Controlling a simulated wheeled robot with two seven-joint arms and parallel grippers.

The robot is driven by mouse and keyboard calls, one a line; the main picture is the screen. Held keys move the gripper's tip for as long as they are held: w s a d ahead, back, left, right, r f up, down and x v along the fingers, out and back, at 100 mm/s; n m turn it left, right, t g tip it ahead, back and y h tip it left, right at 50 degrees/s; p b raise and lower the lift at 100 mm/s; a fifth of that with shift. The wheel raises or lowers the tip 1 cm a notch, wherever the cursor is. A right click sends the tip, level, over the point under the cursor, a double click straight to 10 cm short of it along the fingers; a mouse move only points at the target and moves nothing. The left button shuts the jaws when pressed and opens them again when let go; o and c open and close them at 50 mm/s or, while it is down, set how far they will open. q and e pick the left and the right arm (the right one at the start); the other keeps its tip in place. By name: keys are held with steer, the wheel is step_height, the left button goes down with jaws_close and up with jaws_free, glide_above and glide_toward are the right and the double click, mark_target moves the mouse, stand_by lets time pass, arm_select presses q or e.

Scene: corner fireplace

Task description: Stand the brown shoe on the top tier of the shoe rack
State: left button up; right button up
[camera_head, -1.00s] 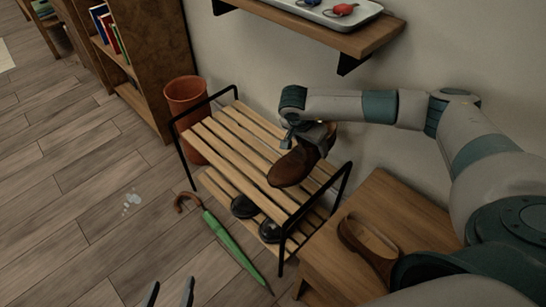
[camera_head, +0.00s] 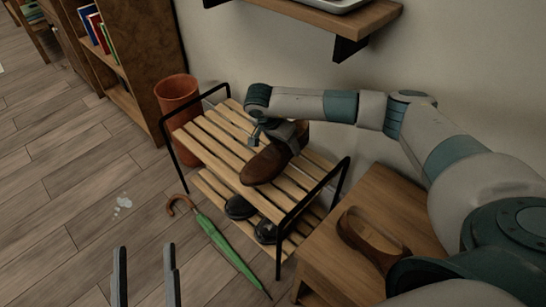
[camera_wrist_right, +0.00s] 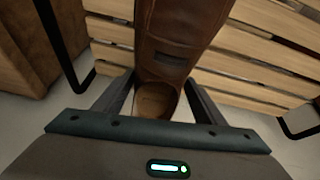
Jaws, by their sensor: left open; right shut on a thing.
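The brown shoe (camera_head: 268,162) is at the top tier of the wooden-slat shoe rack (camera_head: 215,147), near its middle, toe toward the front. My right gripper (camera_head: 287,133) is shut on its heel end. In the right wrist view the shoe (camera_wrist_right: 178,40) runs up from between the two fingers (camera_wrist_right: 160,95), over the slats. I cannot tell whether the sole touches the slats. A second brown shoe (camera_head: 372,240) is on the wooden bench at the right. My left gripper (camera_head: 146,278) is open and empty at the bottom edge, over the floor.
Dark shoes (camera_head: 240,208) sit on the lower tier. A green umbrella (camera_head: 222,244) lies on the floor before the rack. A terracotta pot (camera_head: 177,95) and a bookcase (camera_head: 130,60) stand to the left. A wall shelf (camera_head: 335,22) hangs above. The top tier's left part is clear.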

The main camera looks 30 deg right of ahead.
mark_target(273, 146)
steer(key=shift+w+a+f+b, duration=0.45)
steer(key=shift+w+a+f, duration=0.05)
steer(key=shift+f, duration=0.05)
steer(key=shift+w+a+f+b, duration=0.6)
steer(key=shift+w+b, duration=0.15)
arm_select(q)
step_height(273, 146, up, 7)
steer(key=s+a+t, duration=0.1)
steer(key=a+t, duration=0.1)
steer(key=t, duration=0.2)
steer(key=shift+s+a+f+t+h, duration=0.15)
steer(key=shift+a+t+h, duration=0.25)
arm_select(e)
steer(key=shift+a+r, duration=0.1)
